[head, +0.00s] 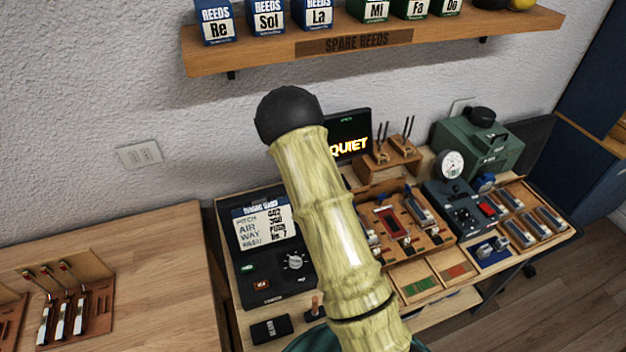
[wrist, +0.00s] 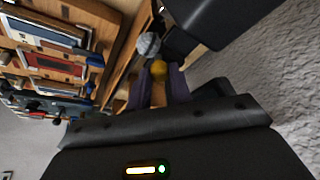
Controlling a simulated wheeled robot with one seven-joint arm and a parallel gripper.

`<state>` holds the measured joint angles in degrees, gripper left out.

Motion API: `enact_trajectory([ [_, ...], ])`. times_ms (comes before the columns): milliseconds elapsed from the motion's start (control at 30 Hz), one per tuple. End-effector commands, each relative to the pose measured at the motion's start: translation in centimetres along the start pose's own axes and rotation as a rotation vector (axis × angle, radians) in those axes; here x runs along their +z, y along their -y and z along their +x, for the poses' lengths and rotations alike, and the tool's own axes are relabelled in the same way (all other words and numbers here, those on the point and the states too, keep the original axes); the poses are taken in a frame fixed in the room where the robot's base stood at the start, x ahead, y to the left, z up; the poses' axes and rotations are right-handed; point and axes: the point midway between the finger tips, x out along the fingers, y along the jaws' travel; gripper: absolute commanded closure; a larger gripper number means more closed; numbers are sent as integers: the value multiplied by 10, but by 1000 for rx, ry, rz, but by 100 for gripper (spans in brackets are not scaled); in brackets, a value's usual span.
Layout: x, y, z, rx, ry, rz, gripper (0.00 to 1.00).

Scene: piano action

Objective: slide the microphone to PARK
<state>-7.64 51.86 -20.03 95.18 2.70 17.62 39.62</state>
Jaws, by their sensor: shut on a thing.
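In the wrist view my gripper (wrist: 158,88) has its purple fingers closed on either side of a tan post with a yellow ball knob on top. This seems to be the handle of the microphone (wrist: 147,44), whose grey ball-shaped head shows just beyond the knob. The fingers hide the lower part of the post. In the head view my own pale banded arm crosses the middle, and neither my gripper nor the microphone can be made out there. No PARK mark can be read in either view.
A tuning panel (head: 264,229) stands left of my arm on the bench. Behind it are a QUIET screen (head: 349,149) and a green machine with a gauge (head: 480,143). Trays of reeds lie right. A shelf (head: 380,42) with reed boxes hangs above.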

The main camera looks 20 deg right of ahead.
Motion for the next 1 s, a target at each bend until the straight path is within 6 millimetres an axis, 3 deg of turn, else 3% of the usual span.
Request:
enact_trajectory([
  [533, 0, 1, -2, 1, -2, 14, 100],
  [567, 0, 1, -2, 1, -1, 14, 73],
  [633, 0, 1, -2, 1, -1, 13, 59],
  [1000, 0, -1, -3, 5, -1, 14, 57],
])
